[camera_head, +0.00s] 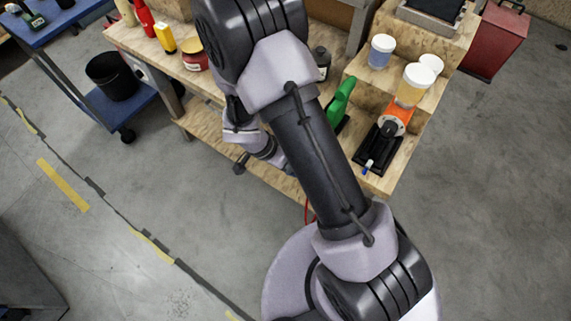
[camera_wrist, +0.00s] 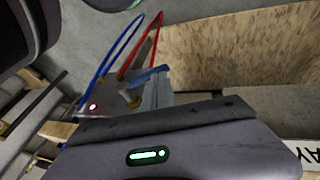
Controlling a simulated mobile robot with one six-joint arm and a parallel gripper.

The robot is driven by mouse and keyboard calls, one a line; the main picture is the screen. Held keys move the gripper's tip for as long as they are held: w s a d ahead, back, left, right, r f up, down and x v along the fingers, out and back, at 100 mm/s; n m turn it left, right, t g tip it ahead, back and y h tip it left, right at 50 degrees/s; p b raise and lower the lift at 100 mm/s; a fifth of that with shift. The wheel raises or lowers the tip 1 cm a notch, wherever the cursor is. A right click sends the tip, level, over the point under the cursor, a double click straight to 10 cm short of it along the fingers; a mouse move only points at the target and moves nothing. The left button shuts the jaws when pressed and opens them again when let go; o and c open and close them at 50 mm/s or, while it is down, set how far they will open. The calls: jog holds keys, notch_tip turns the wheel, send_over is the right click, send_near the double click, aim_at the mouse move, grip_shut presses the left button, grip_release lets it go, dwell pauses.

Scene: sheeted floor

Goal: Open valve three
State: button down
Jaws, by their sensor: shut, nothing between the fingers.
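In the wrist view a brass valve fitting (camera_wrist: 130,95) with a blue lever handle (camera_wrist: 148,75) shows beside a plate, with a blue hose (camera_wrist: 118,47) and a red hose (camera_wrist: 143,43) looping near it. No number can be read on the valve, so I cannot tell which one it is. My gripper (camera_wrist: 156,92) is shut and empty, its fingers close to the lever; whether they touch it is unclear. In the head view my gripper (camera_head: 240,165) is small, by the front of the wooden bench, and the valve is hidden.
The wooden bench (camera_head: 140,45) carries bottles and a red tin (camera_head: 194,58). Jars (camera_head: 381,50) and a green-handled tool (camera_head: 341,98) stand right of my arm. A blue cart (camera_head: 125,108) with a black bucket (camera_head: 110,75) stands left. The floor at front left is open.

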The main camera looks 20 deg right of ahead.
jog(key=shift+f, duration=0.15)
jog(key=shift+s+d+f+n+g+h+b, duration=0.2)
jog(key=shift+s+f+g+h+b, duration=0.1)
jog(key=shift+f+g+h+b, duration=0.5)
jog(key=shift+s+d+f+n+g+h+b, duration=0.3)
jog(key=shift+f+g+h, duration=0.3)
jog(key=shift+f+g, duration=0.35)
jog(key=shift+s+d+f+n+g+h+b, duration=0.1)
jog(key=shift+s+f+g+h+b, duration=0.15)
jog(key=shift+f+g+h+b, duration=0.6)
jog(key=shift+s+d+f, duration=0.1)
jog(key=shift+f, duration=0.05)
